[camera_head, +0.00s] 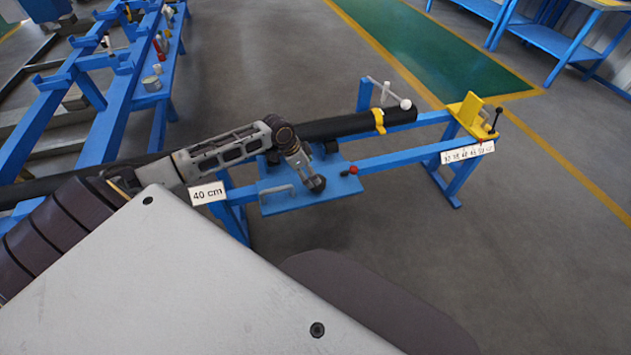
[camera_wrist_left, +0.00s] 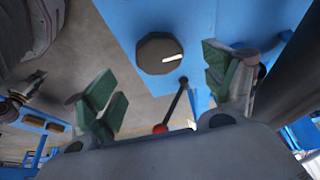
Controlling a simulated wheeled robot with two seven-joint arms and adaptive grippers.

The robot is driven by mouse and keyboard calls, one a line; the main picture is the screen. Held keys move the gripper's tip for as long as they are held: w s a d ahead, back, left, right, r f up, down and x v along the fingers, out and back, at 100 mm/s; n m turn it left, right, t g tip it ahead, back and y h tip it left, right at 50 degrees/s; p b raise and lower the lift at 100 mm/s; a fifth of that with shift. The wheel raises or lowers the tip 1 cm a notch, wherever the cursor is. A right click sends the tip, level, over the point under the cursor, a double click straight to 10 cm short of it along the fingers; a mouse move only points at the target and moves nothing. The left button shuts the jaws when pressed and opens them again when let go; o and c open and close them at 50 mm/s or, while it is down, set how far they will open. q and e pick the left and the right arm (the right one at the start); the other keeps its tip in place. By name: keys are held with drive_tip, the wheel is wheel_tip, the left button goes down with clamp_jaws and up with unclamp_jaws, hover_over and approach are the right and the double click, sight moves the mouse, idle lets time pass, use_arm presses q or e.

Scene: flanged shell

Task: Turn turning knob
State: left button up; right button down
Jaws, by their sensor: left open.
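A dark, many-sided knob (camera_wrist_left: 158,50) is on a blue plate in the left wrist view. A bright slot-like mark shows on its face. My left gripper (camera_wrist_left: 160,74) is open, with green finger pads on either side of the knob's line. The fingers look short of the knob, and I see no contact. A red-tipped lever (camera_wrist_left: 160,128) points toward the palm below the knob. In the head view the red ball (camera_head: 352,170) sits on the blue plate (camera_head: 285,202), right of my left arm's end. The knob cannot be made out there. My right gripper is out of view.
A long black bar (camera_head: 345,128) lies along the blue stand behind my arm. A "40 cm" sign (camera_head: 208,193) and a scale sign (camera_head: 467,153) hang on the rail. A yellow stop (camera_head: 467,110) is at the right end. Open floor lies to the right.

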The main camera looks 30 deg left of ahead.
use_arm(q)
drive_tip(key=shift+b+x, duration=0.6)
drive_tip(key=shift+x, duration=2.5)
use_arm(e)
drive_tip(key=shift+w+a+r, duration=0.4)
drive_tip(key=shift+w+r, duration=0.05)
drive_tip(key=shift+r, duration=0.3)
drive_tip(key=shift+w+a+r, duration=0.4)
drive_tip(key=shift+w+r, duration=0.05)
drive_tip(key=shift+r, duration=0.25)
use_arm(q)
drive_tip(key=c, duration=1)
